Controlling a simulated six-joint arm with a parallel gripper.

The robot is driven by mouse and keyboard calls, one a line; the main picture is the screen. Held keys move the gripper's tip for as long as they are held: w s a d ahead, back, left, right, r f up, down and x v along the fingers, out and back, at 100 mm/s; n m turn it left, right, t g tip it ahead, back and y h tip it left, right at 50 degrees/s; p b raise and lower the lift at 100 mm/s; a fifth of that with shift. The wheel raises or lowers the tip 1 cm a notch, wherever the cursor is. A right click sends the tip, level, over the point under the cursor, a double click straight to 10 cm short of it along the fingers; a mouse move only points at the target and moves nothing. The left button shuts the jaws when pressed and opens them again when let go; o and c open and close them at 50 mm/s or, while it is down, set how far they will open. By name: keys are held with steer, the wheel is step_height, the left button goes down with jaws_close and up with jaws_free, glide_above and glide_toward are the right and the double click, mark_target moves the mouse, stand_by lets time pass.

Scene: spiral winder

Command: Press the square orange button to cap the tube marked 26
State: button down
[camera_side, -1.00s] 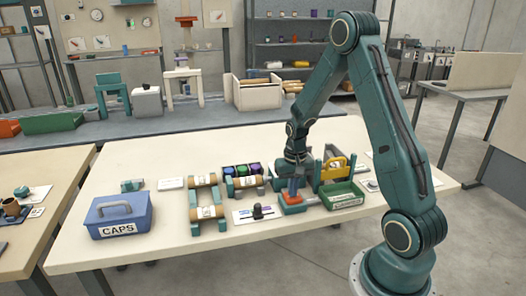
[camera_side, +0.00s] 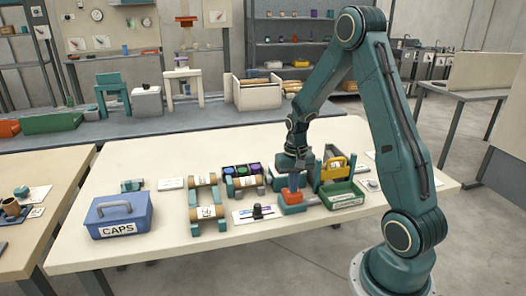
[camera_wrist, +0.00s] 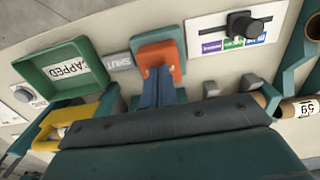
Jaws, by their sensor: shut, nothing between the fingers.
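The square orange button (camera_wrist: 160,52) sits on a teal base, and it also shows in the side view (camera_side: 291,196). My gripper (camera_wrist: 157,72) is shut and empty, its blue fingers pointing at the button. In the side view my gripper (camera_side: 294,184) is right over or at the button; I cannot tell if the tips press it. Tubes with white labels lie on teal stands, a front one (camera_side: 207,213) and a back one (camera_side: 203,181). Their numbers are too small to read. One tube in the wrist view (camera_wrist: 298,109) reads 59.
A green tray (camera_side: 343,195) marked CAPPED is right of the button. A slider with a black knob (camera_side: 259,211) is to its left. A yellow-handled part (camera_side: 338,164) stands behind the tray. A blue CAPS box (camera_side: 119,214) is at the left. The front table edge is clear.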

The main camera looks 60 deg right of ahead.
steer(key=shift+r, duration=2.95)
steer(key=shift+a+r, duration=0.25)
steer(key=shift+r, duration=0.1)
steer(key=s+a+r+n+t, duration=0.2)
steer(key=s+a+r+n, duration=0.15)
steer(key=a+r, duration=0.85)
steer(key=s+a+r+n+t, duration=0.3)
steer(key=s+a+r+n, duration=0.1)
steer(key=s+a, duration=0.5)
steer(key=shift+s+r+n+t, duration=0.3)
steer(key=shift+s+n, duration=0.45)
steer(key=shift+s, duration=0.15)
steer(key=c, duration=2.1)
jaws_free()
